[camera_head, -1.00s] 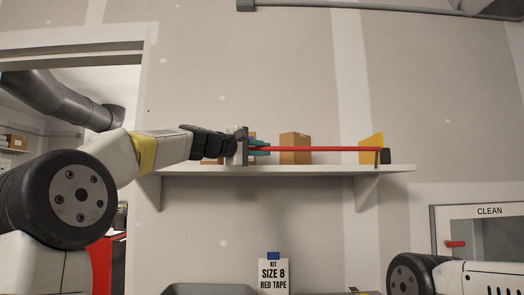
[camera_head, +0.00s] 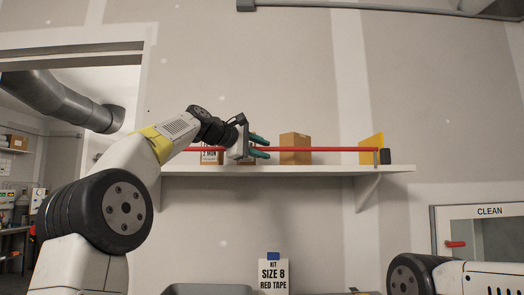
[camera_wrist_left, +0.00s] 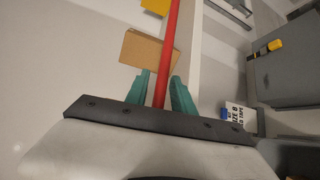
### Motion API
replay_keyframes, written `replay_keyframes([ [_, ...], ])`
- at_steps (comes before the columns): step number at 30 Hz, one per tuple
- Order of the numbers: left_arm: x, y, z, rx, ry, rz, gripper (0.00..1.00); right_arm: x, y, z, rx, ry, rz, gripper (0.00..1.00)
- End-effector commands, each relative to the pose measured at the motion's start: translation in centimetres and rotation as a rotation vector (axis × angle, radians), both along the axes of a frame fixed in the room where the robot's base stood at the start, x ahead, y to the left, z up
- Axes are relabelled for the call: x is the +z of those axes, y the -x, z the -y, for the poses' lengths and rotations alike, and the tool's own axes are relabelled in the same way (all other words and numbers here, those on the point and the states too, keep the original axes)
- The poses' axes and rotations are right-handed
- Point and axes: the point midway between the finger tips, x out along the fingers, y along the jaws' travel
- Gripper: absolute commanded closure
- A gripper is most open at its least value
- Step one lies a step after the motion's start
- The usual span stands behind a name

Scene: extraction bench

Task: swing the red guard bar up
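The red guard bar (camera_head: 325,149) lies level along the front of the white shelf (camera_head: 300,169). Its right end meets a dark block (camera_head: 385,157) beside a yellow plate (camera_head: 371,143). My left gripper (camera_head: 265,147) is at the left part of the bar, its teal fingers apart, one above and one below the bar's line. In the left wrist view the bar (camera_wrist_left: 170,40) runs between the spread fingers (camera_wrist_left: 162,88); I cannot tell whether either touches it. My right gripper is out of view.
Cardboard boxes stand on the shelf behind the bar, one (camera_head: 295,147) right of my gripper and others partly hidden by it. A "SIZE 8 RED TAPE" kit sign (camera_head: 273,276) stands below.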

Motion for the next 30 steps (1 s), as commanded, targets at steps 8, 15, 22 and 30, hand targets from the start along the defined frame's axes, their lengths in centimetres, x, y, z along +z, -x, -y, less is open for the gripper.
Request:
replay_keyframes([
  [8, -0.1, 0.0, 0.0, -0.001, -0.001, -0.001, 0.64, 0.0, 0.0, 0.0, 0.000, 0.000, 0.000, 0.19],
  [15, 0.2, 1.3, -1.6, 0.004, -0.002, -0.001, 0.64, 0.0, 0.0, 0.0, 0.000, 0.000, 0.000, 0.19],
  [22, 0.8, 4.1, -4.3, 0.004, -0.002, -0.001, 0.64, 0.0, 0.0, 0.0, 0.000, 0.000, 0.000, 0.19],
  [30, 1.0, 5.4, -5.5, -0.001, -0.001, -0.003, 0.64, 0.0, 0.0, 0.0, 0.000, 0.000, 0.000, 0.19],
])
